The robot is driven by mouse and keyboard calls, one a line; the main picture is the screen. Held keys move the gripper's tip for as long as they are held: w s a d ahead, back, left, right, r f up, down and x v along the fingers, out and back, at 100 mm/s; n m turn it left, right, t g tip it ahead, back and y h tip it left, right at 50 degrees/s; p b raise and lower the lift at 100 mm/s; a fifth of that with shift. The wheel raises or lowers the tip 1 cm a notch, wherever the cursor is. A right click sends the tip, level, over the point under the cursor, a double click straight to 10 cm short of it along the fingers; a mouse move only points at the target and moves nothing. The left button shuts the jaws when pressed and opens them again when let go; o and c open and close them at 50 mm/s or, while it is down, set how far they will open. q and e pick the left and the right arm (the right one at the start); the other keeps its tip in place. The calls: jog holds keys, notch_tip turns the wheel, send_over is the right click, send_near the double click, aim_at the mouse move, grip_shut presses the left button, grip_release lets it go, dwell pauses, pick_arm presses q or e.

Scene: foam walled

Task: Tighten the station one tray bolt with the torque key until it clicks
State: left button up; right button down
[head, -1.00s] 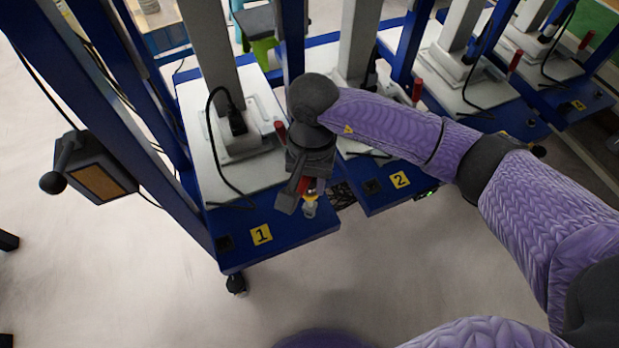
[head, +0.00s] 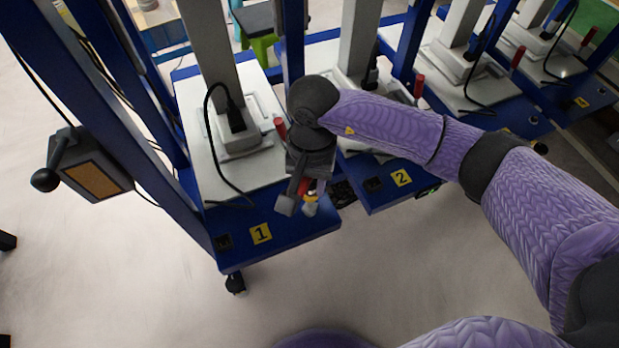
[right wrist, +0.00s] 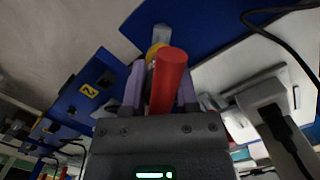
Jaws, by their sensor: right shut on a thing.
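My right gripper (head: 302,196) is shut on the torque key (head: 310,207) over the front right corner of station one's blue base (head: 288,234). In the right wrist view, the key's red handle (right wrist: 168,82) sits between the two fingers, with a yellow collar and a pale tip beyond it. The tip points toward the blue base. The tray bolt is not visible, and I cannot tell whether the tip is seated on it. Station one's yellow number label (head: 260,233) lies left of the gripper. My left gripper is not in view.
Station one's white plate (head: 200,150) carries a grey column and a looped black cable. Station two's blue base, with its yellow label (head: 401,178), stands close to the right, under my right arm. A crank box (head: 92,175) is at left. The floor in front is clear.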

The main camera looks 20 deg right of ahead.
jog(key=shift+f+b, duration=0.3)
jog(key=shift+f, duration=0.15)
jog(key=shift+r+m+p, duration=0.25)
jog(key=shift+m+p, duration=0.35)
jog(key=shift+m, duration=1)
jog(key=shift+f, duration=0.25)
